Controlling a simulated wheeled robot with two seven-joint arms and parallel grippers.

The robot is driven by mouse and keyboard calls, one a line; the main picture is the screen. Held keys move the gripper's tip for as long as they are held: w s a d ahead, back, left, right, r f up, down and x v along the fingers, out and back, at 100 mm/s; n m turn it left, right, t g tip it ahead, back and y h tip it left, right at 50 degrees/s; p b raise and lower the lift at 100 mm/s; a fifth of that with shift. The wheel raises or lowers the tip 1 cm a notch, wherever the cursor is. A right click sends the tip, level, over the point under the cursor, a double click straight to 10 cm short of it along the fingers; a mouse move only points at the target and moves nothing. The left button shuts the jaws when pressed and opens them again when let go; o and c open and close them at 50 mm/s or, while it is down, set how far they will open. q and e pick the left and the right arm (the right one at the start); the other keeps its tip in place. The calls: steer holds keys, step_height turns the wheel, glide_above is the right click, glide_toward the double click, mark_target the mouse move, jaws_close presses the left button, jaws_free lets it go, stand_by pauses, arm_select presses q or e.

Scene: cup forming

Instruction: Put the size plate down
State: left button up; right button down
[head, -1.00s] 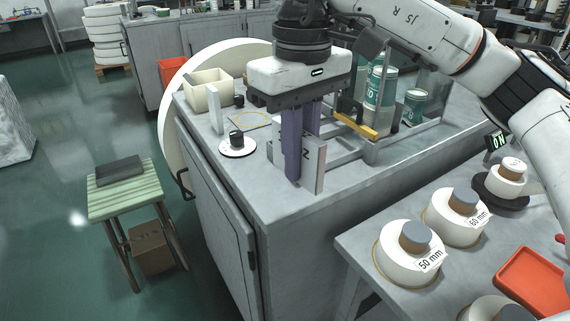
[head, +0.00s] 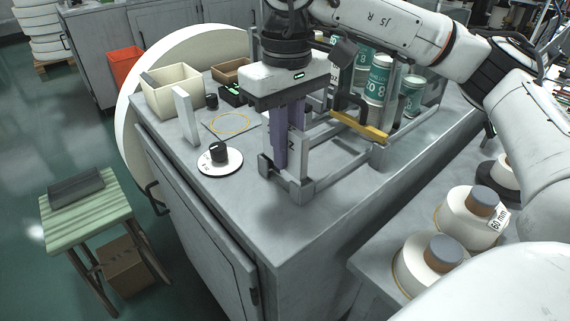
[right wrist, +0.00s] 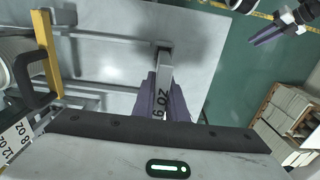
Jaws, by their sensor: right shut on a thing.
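The size plate (right wrist: 163,96), a narrow grey plate marked "6 OZ", is upright between the purple fingers of my right gripper (right wrist: 163,103). In the head view, my right gripper (head: 287,150) points down and is shut on the plate, over the near corner of a grey metal rail frame (head: 330,172) on the bench. The fingers hide most of the plate there. I cannot tell whether its lower end touches the frame. My left gripper (right wrist: 268,34) shows only in the right wrist view, at the upper right, away from the plate; its opening is unclear.
A black-knobbed white disc (head: 220,160), a cream bin (head: 172,92) and an upright pale block (head: 186,115) are to the left. The bench's front (head: 250,215) is clear.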

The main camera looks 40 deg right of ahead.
steer(key=shift+f, duration=1.85)
steer(key=shift+f, duration=0.1)
steer(key=shift+f, duration=0.15)
steer(key=c, duration=1.8)
jaws_free()
steer(key=shift+o, duration=0.2)
step_height(320, 180, up, 12)
steer(key=shift+r+p, duration=0.25)
steer(key=shift+p, duration=0.45)
